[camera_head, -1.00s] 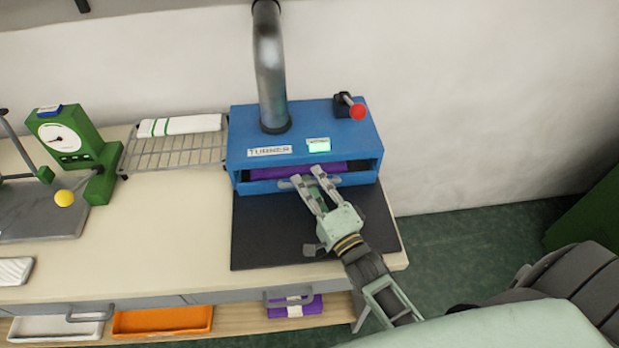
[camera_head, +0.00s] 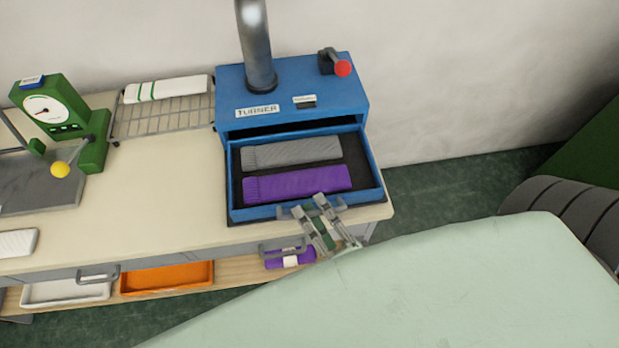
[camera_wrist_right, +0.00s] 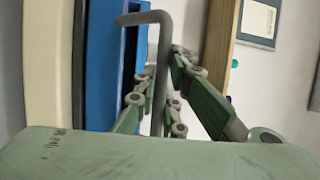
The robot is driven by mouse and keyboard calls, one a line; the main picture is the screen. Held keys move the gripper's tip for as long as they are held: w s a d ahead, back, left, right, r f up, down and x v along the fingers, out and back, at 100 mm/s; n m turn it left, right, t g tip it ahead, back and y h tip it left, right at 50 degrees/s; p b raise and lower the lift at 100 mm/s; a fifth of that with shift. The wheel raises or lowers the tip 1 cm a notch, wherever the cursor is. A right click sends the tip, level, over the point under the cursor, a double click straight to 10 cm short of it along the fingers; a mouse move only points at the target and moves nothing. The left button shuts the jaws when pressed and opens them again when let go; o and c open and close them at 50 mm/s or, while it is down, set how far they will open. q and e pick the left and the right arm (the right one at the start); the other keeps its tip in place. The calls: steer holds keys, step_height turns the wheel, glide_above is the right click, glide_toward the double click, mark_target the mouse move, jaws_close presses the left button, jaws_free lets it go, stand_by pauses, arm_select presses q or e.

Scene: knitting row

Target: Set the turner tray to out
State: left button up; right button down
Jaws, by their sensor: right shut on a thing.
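The blue turner (camera_head: 290,92) stands at the right end of the table with its tray (camera_head: 376,178) pulled far out toward the front. A grey knitted piece (camera_head: 292,153) and a purple knitted piece (camera_head: 297,184) lie side by side in the tray. My right gripper (camera_head: 312,207) is shut on the grey tray handle (camera_wrist_right: 158,70) at the tray's front. The right wrist view shows the handle bar between the fingers (camera_wrist_right: 165,85). My left gripper is not in view.
A wire rack (camera_head: 165,118) with a white striped cloth (camera_head: 166,89) and a green dial scale (camera_head: 55,108) stand to the left. Orange (camera_head: 166,278) and white bins sit below. The table middle (camera_head: 160,180) is clear.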

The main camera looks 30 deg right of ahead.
steer(key=shift+s+a+f, duration=0.1)
steer(key=shift+s+f, duration=0.1)
steer(key=shift+s, duration=0.1)
steer(key=c, duration=2.2)
jaws_free()
steer(key=shift+s, duration=0.1)
steer(key=o, duration=0.4)
steer(key=shift+s+r, duration=0.1)
steer(key=v, duration=1.2)
